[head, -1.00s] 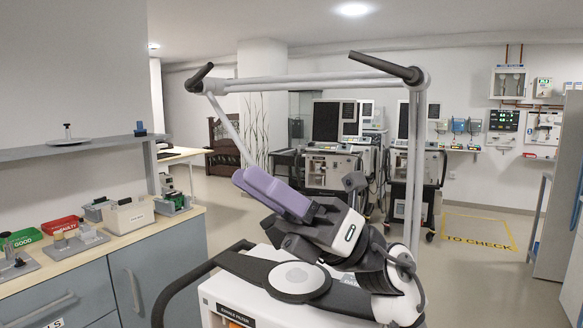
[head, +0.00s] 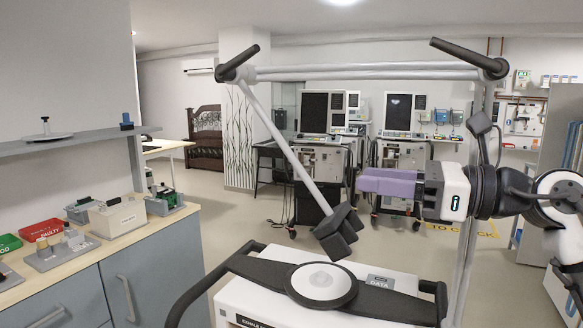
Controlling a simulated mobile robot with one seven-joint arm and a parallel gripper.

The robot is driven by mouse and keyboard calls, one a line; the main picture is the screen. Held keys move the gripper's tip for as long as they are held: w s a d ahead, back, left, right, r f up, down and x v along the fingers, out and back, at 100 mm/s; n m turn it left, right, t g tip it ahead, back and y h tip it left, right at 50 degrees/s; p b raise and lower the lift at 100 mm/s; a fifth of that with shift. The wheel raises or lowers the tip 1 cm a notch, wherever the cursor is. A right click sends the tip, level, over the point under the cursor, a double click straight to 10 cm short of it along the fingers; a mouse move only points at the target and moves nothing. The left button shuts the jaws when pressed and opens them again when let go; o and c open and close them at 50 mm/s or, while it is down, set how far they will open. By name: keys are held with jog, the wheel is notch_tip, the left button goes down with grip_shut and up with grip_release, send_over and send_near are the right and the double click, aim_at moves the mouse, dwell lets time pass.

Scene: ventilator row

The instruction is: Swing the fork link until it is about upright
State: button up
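The fork link (head: 290,150) is a thin white tube. It hangs from the dark joint at the left end of the white overhead beam (head: 360,73) and slopes down to the right, clearly tilted. At its low end is a dark, blocky fork (head: 338,232), above the white ventilator cart (head: 300,304). My gripper (head: 362,184), with purple fingers, points left and lies to the right of the link's lower part. A gap shows between the fingertips and the tube in the picture. The fingers overlap from this side, so their opening is hidden.
A white upright post (head: 467,220) carries the beam's right end, close to my arm. Black handles stick out at both beam ends. A bench (head: 170,232) with trays stands at left. Other ventilators (head: 320,160) stand behind, with open floor before them.

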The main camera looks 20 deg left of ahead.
aim_at(305, 170)
jog(key=a+p, duration=0.3)
jog(key=a, duration=0.8)
jog(key=shift+w+a+r, duration=0.1)
jog(key=shift+w, duration=0.05)
jog(key=shift+a+p, duration=0.3)
jog(key=shift+a, duration=0.3)
grip_shut()
